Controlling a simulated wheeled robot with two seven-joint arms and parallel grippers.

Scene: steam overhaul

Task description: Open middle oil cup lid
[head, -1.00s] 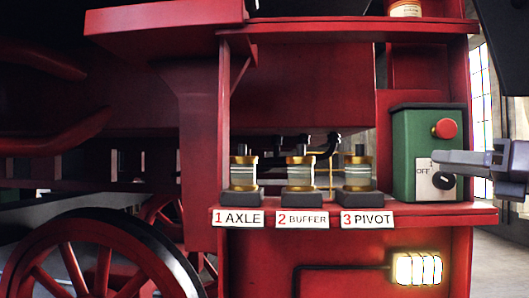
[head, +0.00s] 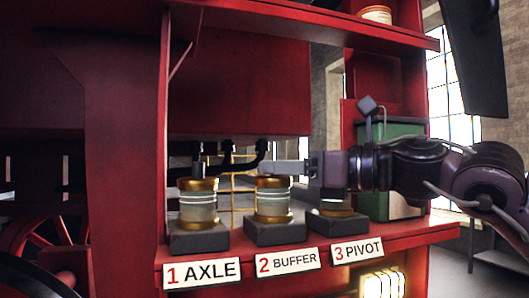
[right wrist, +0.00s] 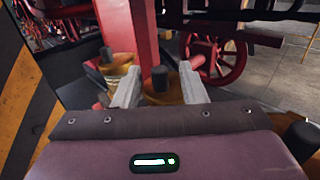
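The middle oil cup (head: 274,202), labelled 2 BUFFER, has a ribbed glass body and brass lid. Its lid looks closed. My right gripper (head: 288,167) reaches in from the right at the height of the lid's top. In the right wrist view my right gripper (right wrist: 160,84) is open, its pale fingers on either side of the black knob (right wrist: 160,77). The brass lid (right wrist: 163,97) shows beneath the knob. I cannot tell whether the fingers touch the knob. In the head view the gripper hides the middle knob. My left gripper is out of view.
The axle cup (head: 198,204) stands to the left on the red shelf (head: 410,236). The pivot cup (head: 337,222) is to the right, partly behind my right gripper. A green switch box (head: 404,130) is behind my arm. Lit lamps (head: 382,284) are below the shelf.

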